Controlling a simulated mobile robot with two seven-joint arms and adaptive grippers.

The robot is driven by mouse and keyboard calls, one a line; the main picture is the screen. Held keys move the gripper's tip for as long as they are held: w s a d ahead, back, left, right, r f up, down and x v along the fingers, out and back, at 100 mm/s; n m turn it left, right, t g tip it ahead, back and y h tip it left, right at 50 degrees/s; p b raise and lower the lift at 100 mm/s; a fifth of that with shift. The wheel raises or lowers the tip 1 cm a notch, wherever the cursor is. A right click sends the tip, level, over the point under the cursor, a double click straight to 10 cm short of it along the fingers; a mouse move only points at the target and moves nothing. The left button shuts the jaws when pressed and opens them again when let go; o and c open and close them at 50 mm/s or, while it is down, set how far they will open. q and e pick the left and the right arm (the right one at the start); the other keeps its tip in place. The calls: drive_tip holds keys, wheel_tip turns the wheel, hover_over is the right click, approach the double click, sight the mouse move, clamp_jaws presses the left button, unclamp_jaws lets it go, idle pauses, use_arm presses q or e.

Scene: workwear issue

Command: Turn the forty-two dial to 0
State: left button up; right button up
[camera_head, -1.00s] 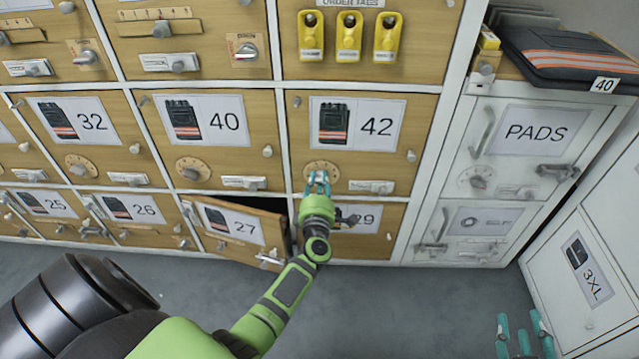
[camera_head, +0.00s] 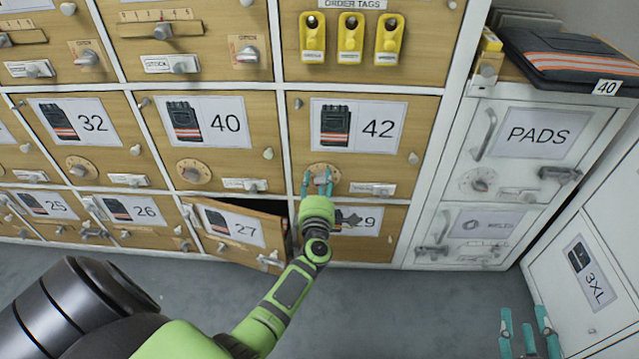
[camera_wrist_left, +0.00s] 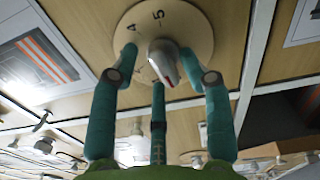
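The forty-two dial, a round wooden disc with a grey knob, is on the door labelled 42 (camera_head: 385,112). In the left wrist view the dial's disc (camera_wrist_left: 200,22) shows the marks 4 and 5, and its grey knob (camera_wrist_left: 163,58) has a red line. My left gripper (camera_head: 318,180) is at this dial with its teal fingers spread. In the wrist view the fingers stand around the knob, with gaps visible beside it. The rest of the scale is hidden. My right gripper (camera_head: 528,328) is at the lower right, fingers apart and empty, away from the cabinet.
A door labelled 27 (camera_head: 243,228) stands ajar just left of my left gripper. The 40 dial (camera_head: 193,172) and 32 dial (camera_head: 82,168) are to the left. A white PADS locker (camera_head: 535,140) stands at the right. The grey floor in front is clear.

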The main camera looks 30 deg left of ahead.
use_arm(q)
drive_tip(key=shift+s+d+f, duration=0.1)
drive_tip(key=shift+s+d, duration=0.1)
drive_tip(key=shift+s, duration=0.05)
drive_tip(key=v, duration=1.1)
drive_tip(key=shift+s, duration=0.25)
